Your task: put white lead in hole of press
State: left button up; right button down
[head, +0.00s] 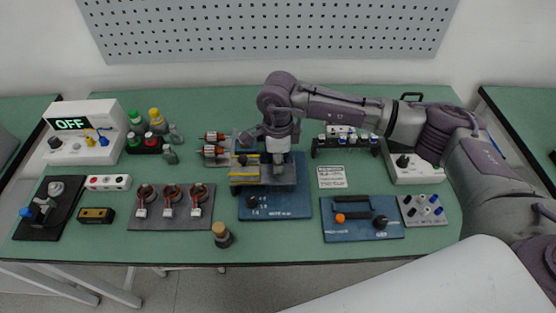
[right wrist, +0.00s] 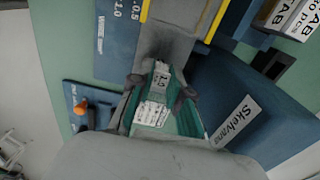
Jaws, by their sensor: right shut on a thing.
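The press (head: 275,203) is a blue base plate with a grey upright part and yellow-black striped bars, in the middle of the table. My right gripper (head: 279,170) points down over the press, beside the striped bars. In the right wrist view its fingers (right wrist: 158,88) are closed about a small pale grey-white piece (right wrist: 161,76) above the grey part of the press. I cannot tell for sure that this piece is the white lead. The press hole is hidden or too small to make out. My left gripper is not in view.
Copper-wound stators (head: 168,203) on a grey plate and red-capped parts lie left of the press. A blue panel with an orange knob (head: 361,227) lies to the right. A black rack (head: 345,146) stands behind it. A dark round weight (head: 222,235) stands near the front edge.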

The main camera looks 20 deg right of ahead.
jog(key=shift+f+b, duration=0.9)
jog(key=shift+f, duration=0.1)
jog(key=c, duration=1)
grip_release()
jog(key=shift+r, duration=0.2)
notch_tip(320, 180, up, 12)
jog(key=shift+f, duration=0.15)
